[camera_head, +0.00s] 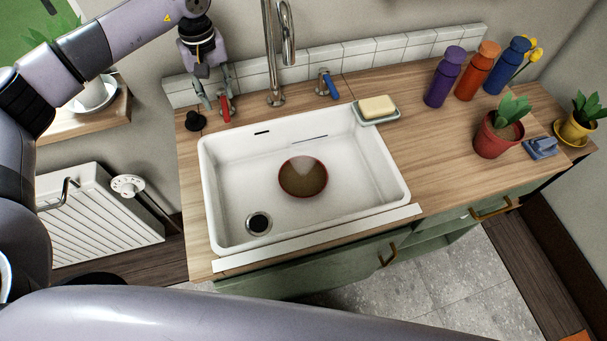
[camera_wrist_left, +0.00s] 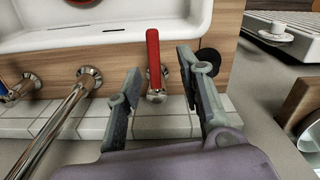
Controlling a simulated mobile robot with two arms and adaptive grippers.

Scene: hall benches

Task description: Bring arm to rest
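My left gripper (camera_head: 217,103) hangs at the back left of the sink, beside the red tap handle (camera_head: 225,108). Its two fingers are apart and hold nothing. In the left wrist view the open left gripper (camera_wrist_left: 158,68) shows the red handle (camera_wrist_left: 153,55) in the gap between its fingers. Whether a finger touches the handle I cannot tell. My right gripper is not in view.
The white sink (camera_head: 384,187) holds a brown round bowl (camera_head: 303,177). A blue tap handle (camera_head: 328,84) and the metal faucet (camera_head: 270,50) stand behind it. Soap (camera_head: 377,106), several bottles and a potted plant (camera_head: 500,132) stand on the right counter.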

